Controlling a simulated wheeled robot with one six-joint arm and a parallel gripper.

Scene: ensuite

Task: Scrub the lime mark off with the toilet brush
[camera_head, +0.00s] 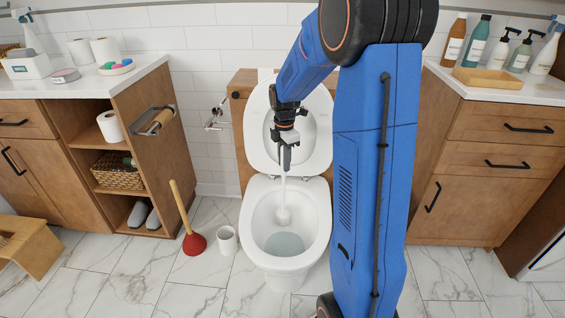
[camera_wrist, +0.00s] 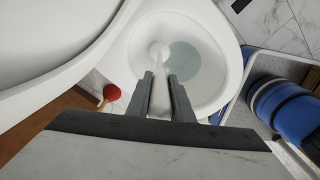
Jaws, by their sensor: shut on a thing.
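My gripper (camera_head: 286,146) is above the back of the toilet bowl (camera_head: 254,225), in front of the raised lid. It is shut on the handle of the white toilet brush (camera_head: 283,214). The brush points down and its round head is inside the bowl, near the back wall above the water. In the wrist view, the handle runs between the two fingers (camera_wrist: 162,92) and the brush head (camera_wrist: 159,49) lies against or close to the bowl wall; I cannot tell if it touches. No lime mark can be made out in the bowl.
A white brush holder (camera_head: 228,241) stands empty-looking on the floor left of the toilet. A red plunger (camera_head: 194,243) leans beside the left cabinet (camera_head: 160,170). The right cabinet (camera_head: 470,195) holds bottles on top. Marble floor is open in front.

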